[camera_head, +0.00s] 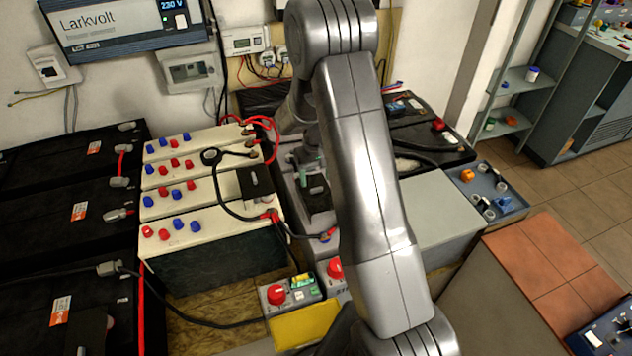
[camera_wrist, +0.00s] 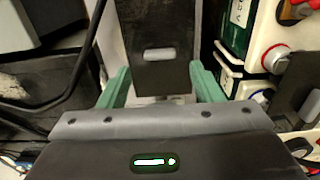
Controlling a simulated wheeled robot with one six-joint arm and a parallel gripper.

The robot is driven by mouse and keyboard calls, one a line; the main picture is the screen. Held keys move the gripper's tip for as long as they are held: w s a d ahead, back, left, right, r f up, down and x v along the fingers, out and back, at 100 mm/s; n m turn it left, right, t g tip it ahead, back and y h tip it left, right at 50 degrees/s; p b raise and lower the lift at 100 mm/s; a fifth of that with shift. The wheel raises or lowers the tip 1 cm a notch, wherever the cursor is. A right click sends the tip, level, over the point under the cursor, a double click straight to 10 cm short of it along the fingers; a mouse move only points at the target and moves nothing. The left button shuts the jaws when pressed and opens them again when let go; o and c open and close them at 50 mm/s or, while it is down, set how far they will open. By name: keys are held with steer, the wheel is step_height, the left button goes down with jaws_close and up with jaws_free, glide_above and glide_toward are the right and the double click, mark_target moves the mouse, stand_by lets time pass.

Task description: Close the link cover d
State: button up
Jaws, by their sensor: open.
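A black cover (camera_wrist: 158,75) with a short light-grey handle (camera_wrist: 160,54) lies between and beyond my fingers in the wrist view. No letter on it is readable, so I cannot confirm that it is link cover d. My gripper (camera_wrist: 162,80) is open, with green fingers on either side of the cover; contact cannot be told. In the head view my gripper (camera_head: 309,168) is partly hidden by my arm, just above a small black cover (camera_head: 317,196) on a grey unit. Another black cover (camera_head: 255,181) sits to the left, on the cream battery tops.
Cream batteries (camera_head: 205,255) with red and blue caps and looped cables stand left of my arm. Black batteries (camera_head: 65,210) fill the far left. A control box with a red knob (camera_head: 277,295) stands in front. A blue tray (camera_head: 505,205) lies right.

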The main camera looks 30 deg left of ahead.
mark_target(316, 187)
steer(key=shift+f, duration=1.75)
jaws_close()
steer(key=w+a, duration=0.3)
steer(key=a, duration=0.1)
steer(key=w+a+b, duration=0.1)
steer(key=w+a, duration=0.2)
steer(key=w+a+b, duration=0.1)
steer(key=w+a, duration=0.2)
steer(key=a, duration=0.1)
steer(key=shift+w+a, duration=0.15)
steer(key=shift+a, duration=0.2)
steer(key=shift+w+a+r, duration=0.1)
steer(key=shift+w+a, duration=0.45)
steer(key=shift+a, duration=0.15)
jaws_free()
steer(key=shift+w+a, duration=0.1)
